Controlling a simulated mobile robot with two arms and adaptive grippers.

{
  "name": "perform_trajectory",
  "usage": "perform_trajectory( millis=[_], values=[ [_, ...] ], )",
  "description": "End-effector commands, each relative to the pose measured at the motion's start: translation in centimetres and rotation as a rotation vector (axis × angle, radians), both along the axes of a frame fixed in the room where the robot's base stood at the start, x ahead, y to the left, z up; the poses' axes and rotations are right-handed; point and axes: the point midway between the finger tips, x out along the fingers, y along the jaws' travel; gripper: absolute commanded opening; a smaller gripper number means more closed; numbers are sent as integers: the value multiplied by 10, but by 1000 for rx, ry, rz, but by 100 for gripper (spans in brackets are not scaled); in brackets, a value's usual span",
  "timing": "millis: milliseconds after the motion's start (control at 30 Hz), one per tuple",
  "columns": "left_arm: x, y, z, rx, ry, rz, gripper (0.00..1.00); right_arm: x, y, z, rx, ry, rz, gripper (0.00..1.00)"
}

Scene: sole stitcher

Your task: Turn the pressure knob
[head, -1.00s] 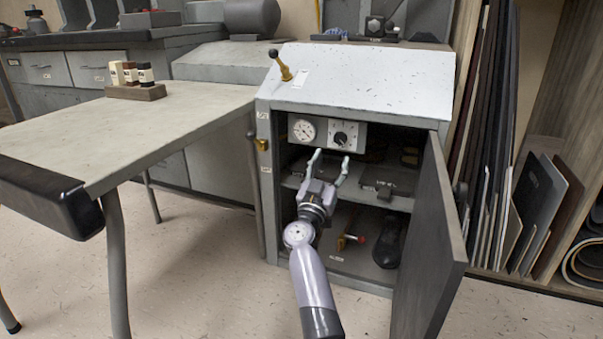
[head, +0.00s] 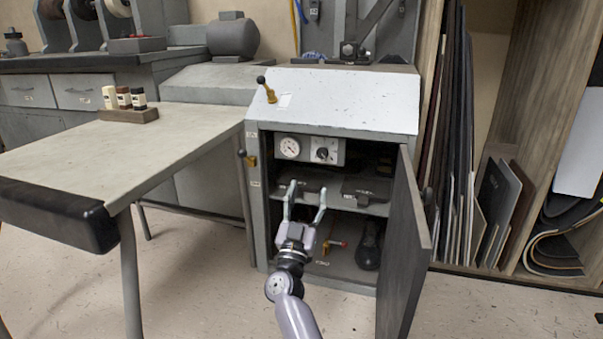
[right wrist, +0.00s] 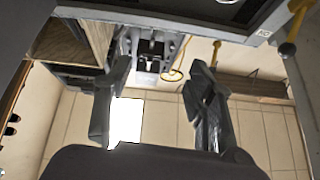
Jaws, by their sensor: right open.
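The pressure knob (head: 322,154) is a small dark dial on a pale panel inside the open cabinet, at the upper left. A round white gauge (head: 290,147) sits just left of it. My right gripper (head: 306,188) is open and empty in front of the cabinet opening. Its fingertips point up, below the knob and apart from it in the picture. In the right wrist view both fingers (right wrist: 160,90) are spread with nothing between them. I cannot make out the knob surely in that view. My left gripper is not in view.
The cabinet door (head: 404,250) stands open on the right of the opening. A shelf (head: 373,208) with dark items lies below the panel. A brass lever (head: 269,93) stands on the sloped top. A table (head: 90,150) is on the left, and leaning sheets (head: 497,205) are on the right.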

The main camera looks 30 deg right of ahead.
Motion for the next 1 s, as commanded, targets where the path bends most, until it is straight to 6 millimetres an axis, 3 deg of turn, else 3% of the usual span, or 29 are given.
perform_trajectory(
  millis=[100, 533, 733, 1000],
  values=[
    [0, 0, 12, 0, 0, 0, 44, -13, 9, 21, -29, -45, 24, 50],
    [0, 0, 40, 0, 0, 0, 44, -59, 49, 78, -115, -199, 141, 50],
    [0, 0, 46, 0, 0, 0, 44, -72, 62, 92, -137, -242, 182, 50],
    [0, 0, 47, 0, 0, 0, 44, -77, 66, 96, -144, -259, 198, 50]
  ],
)
